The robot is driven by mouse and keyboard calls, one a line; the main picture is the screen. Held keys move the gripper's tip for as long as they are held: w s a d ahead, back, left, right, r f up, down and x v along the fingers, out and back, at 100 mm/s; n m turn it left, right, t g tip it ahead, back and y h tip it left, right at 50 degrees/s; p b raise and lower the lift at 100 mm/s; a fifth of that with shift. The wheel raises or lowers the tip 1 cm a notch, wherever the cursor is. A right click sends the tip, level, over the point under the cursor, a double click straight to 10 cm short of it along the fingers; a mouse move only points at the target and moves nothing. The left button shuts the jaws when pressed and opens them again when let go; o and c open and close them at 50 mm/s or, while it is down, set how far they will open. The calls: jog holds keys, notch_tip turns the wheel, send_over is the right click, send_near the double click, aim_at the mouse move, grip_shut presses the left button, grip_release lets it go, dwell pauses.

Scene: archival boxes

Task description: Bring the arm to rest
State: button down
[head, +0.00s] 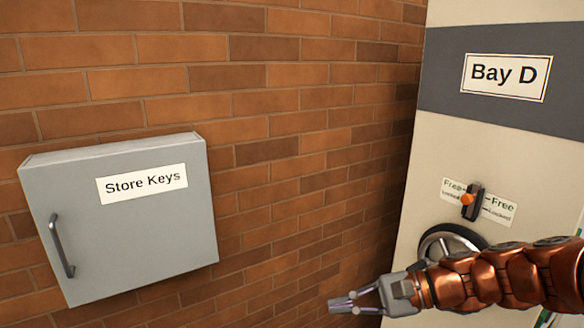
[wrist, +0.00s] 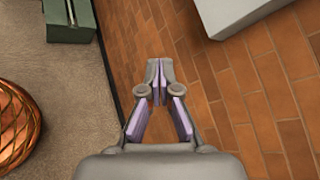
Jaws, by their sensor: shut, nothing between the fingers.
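My gripper (head: 345,306) is at the lower right of the head view, at the end of my copper-coloured arm, pointing left. In the wrist view my gripper (wrist: 157,98) has its fingertips together with nothing between them. It is in front of the Bay D unit and touches nothing that I can see.
A grey Store Keys cabinet (head: 130,235) with a handle hangs shut on the brick wall (head: 290,120) at left. The Bay D panel (head: 440,135) at right has an orange-knobbed lever (head: 470,201) and a handwheel (head: 432,243), partly behind my arm. A green box (wrist: 69,20) shows in the wrist view.

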jog(key=s+a+f+n+g+h, duration=0.1)
jog(key=s+f+n+g+h, duration=0.15)
jog(key=s, duration=0.45)
jog(key=s+a+f+n+g+h, duration=0.1)
jog(key=s+f+n+g+h, duration=0.1)
jog(key=s+f+n+h, duration=0.35)
jog(key=s+d+f+n+h, duration=0.1)
jog(key=s+d+n+h, duration=0.2)
jog(key=s+d, duration=0.8)
jog(key=h, duration=0.2)
jog(key=shift+t+h, duration=0.3)
jog(key=shift+t, duration=0.05)
